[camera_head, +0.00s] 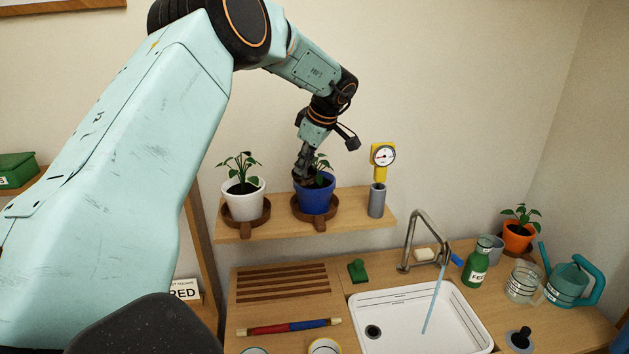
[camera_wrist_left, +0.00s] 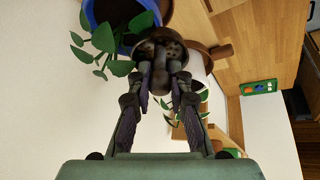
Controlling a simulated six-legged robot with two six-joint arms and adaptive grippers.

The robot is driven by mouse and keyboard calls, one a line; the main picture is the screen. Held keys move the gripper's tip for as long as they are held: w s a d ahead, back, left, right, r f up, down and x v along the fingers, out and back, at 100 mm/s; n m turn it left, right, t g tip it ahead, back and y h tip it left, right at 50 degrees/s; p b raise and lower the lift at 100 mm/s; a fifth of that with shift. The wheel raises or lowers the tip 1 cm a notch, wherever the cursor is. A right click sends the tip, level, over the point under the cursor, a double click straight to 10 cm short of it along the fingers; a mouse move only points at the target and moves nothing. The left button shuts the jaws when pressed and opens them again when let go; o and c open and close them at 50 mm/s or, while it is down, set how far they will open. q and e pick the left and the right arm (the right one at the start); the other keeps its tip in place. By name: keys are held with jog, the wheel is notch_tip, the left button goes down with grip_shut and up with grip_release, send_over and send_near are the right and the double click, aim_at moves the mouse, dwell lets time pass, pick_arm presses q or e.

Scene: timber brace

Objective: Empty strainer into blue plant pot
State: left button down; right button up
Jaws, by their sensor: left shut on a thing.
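The blue plant pot (camera_head: 315,200) stands on a round brown saucer on the wall shelf, with a green plant and dark soil in it. Its blue rim (camera_wrist_left: 90,14) shows at the top left of the left wrist view. My left gripper (camera_head: 303,172) is at the left part of the pot's rim. In the left wrist view, its fingers (camera_wrist_left: 161,72) are shut on a small dark strainer (camera_wrist_left: 174,46) with holes, beside the pot's rim and leaves. I cannot tell how far the strainer is tilted or whether anything is in it. My right gripper is not in view.
A white plant pot (camera_head: 243,205) stands close on the left. A gauge (camera_head: 383,157) in a grey holder stands on the right of the shelf (camera_head: 350,222). Below are a sink (camera_head: 440,325) with a running tap (camera_head: 408,245), a green bottle (camera_head: 477,265) and a teal watering can (camera_head: 567,285).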

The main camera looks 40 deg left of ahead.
pick_arm(q)
jog(key=shift+s+d+f+g+h, duration=0.1)
jog(key=shift+s+d+g+h, duration=0.1)
jog(key=shift+s+g, duration=0.25)
jog(key=shift+s+d+f+g+h, duration=0.1)
jog(key=shift+s+g+h, duration=0.15)
jog(key=shift+g, duration=0.2)
jog(key=shift+r, duration=1.55)
jog(key=shift+f, duration=0.1)
